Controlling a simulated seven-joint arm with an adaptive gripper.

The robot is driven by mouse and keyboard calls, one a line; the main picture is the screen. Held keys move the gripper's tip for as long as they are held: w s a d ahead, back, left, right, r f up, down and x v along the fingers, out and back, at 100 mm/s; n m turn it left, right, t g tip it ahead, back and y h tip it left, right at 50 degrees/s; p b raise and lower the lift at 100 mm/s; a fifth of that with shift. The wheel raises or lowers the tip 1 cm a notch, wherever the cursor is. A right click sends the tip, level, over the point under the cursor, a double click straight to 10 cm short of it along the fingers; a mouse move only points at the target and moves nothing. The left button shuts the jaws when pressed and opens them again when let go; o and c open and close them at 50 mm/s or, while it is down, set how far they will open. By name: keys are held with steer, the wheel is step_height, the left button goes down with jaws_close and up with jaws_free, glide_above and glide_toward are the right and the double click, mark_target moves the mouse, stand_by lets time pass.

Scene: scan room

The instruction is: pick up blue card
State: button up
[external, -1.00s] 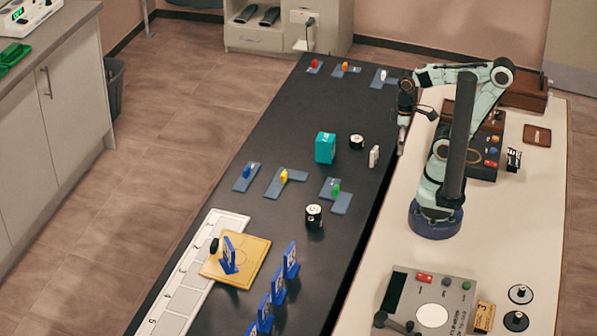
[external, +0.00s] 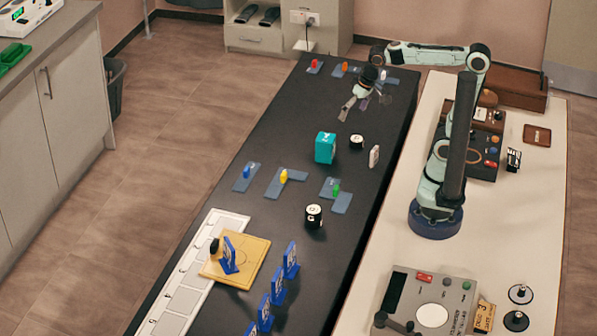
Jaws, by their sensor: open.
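Several upright blue cards with pale markings stand at the near end of the black table. One blue card (external: 229,254) stands on a yellow wooden board. Another blue card (external: 290,260) stands right of the board, with more in a row nearer the camera (external: 278,287). A small blue piece (external: 246,172) sits on a flat slate-blue plate (external: 241,184) at the table's left edge. My gripper (external: 354,108) is open and empty, over the far part of the table, well away from the upright cards and beyond the teal box.
A teal box (external: 325,147), a black-and-white cylinder (external: 357,142) and a white upright piece (external: 374,156) stand mid-table. Another cylinder (external: 314,216) is nearer. Slate plates with coloured pieces lie at the far end and middle. A white numbered strip (external: 190,270) lies at the left edge.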

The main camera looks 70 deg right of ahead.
steer(key=w+a+f, duration=0.3)
steer(key=w+a, duration=0.7)
steer(key=w, duration=0.3)
steer(key=n+g, duration=0.2)
steer(key=g, duration=0.1)
glide_above(290, 260)
steer(key=w+d, duration=0.4)
steer(key=w, duration=0.1)
step_height(290, 260, down, 17)
steer(key=shift+n+g+h, duration=0.3)
steer(key=shift+n+h, duration=0.1)
steer(key=shift+n, duration=0.4)
steer(key=s+a+f, duration=0.1)
steer(key=f, duration=0.1)
steer(key=s+a+f, duration=0.1)
steer(key=s+f, duration=0.1)
steer(key=s+a+f, duration=0.1)
steer(key=f, duration=0.1)
steer(key=shift+s, duration=0.3)
step_height(290, 260, down, 6)
steer(key=shift+d+r, duration=0.1)
steer(key=shift+r, duration=0.1)
steer(key=shift+f, duration=0.25)
steer(key=shift+c, duration=0.3)
